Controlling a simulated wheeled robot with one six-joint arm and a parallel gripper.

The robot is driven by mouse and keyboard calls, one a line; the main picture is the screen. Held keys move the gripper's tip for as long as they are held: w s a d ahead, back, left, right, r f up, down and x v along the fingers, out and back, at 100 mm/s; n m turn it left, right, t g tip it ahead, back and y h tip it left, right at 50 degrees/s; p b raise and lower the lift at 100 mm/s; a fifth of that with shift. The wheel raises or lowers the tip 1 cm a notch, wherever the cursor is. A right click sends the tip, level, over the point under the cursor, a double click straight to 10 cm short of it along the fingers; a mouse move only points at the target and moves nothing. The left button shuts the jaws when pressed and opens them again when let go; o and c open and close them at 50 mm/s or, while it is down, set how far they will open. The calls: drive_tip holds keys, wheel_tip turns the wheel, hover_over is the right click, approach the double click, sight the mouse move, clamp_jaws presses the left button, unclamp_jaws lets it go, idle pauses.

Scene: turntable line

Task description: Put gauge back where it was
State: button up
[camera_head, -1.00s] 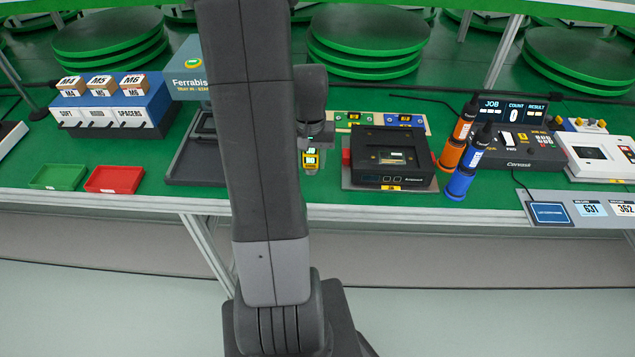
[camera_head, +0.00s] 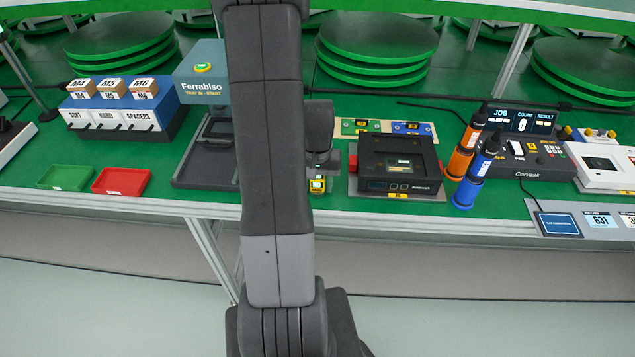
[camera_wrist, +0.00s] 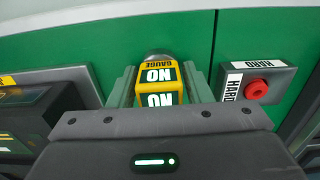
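The gauge (camera_head: 317,185) is a small yellow block with green-and-white "NO" labels, just right of my arm and left of the black box. In the wrist view the gauge (camera_wrist: 158,88) sits between the two grey-green fingers of my gripper (camera_wrist: 159,80), which close against its sides. A rounded grey end shows beyond its yellow part. In the head view my gripper (camera_head: 319,170) is mostly hidden by my wrist. I cannot tell whether the gauge touches the bench.
The black box (camera_head: 398,163) stands close right of the gauge. A panel (camera_head: 386,129) with green and blue labelled plates lies behind. A grey block with a red knob (camera_wrist: 257,89), marked "HARD", is beside the gripper. Orange and blue bottles (camera_head: 470,168) stand farther right. Green bench shows around the gauge.

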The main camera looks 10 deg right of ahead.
drive_tip(key=shift+o, duration=1.3)
wheel_tip(320, 180, up, 12)
drive_tip(key=shift+r+p, duration=0.2)
drive_tip(key=shift+p, duration=0.4)
